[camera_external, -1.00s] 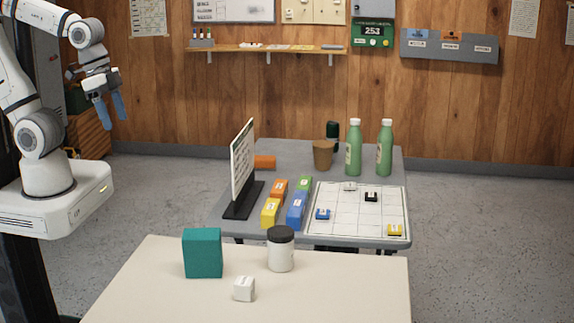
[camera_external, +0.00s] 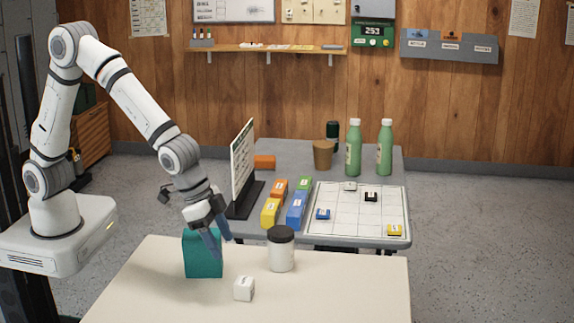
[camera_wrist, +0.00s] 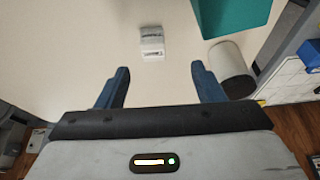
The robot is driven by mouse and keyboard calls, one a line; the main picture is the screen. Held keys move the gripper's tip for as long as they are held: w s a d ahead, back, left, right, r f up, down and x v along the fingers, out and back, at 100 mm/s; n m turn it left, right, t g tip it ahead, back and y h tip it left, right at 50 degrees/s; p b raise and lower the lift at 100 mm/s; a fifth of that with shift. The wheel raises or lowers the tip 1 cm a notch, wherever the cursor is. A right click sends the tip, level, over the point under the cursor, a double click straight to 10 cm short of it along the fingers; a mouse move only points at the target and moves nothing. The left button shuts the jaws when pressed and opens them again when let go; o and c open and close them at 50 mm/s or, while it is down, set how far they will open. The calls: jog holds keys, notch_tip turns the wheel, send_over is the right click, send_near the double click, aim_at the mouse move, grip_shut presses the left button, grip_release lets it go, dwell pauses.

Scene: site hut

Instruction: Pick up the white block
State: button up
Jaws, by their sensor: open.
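The white block (camera_external: 244,288) is a small cube with dark print, standing on the cream table (camera_external: 330,290) near its front. It also shows in the wrist view (camera_wrist: 152,41), beyond the fingers and roughly between their lines. My gripper (camera_external: 222,247) has blue fingers and is open and empty. It is above and behind the block, in front of the teal box (camera_external: 203,262), clear of the block. In the wrist view my gripper's two fingers (camera_wrist: 162,82) are spread wide apart.
The teal box stands left of and behind the block; a white jar with a black lid (camera_external: 281,250) stands behind it to the right. A grey table (camera_external: 290,160) farther back holds bottles, coloured blocks and a grid board. The cream table's right part is clear.

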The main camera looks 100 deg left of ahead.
aim_at(240, 280)
jog(key=x, duration=0.4)
jog(key=d+x, duration=0.1)
jog(key=x, duration=0.6)
jog(key=shift+w+d+f, duration=0.2)
jog(key=shift+w+f, duration=0.05)
jog(key=shift+w, duration=0.2)
jog(key=shift+c, duration=0.4)
jog(key=c, duration=1)
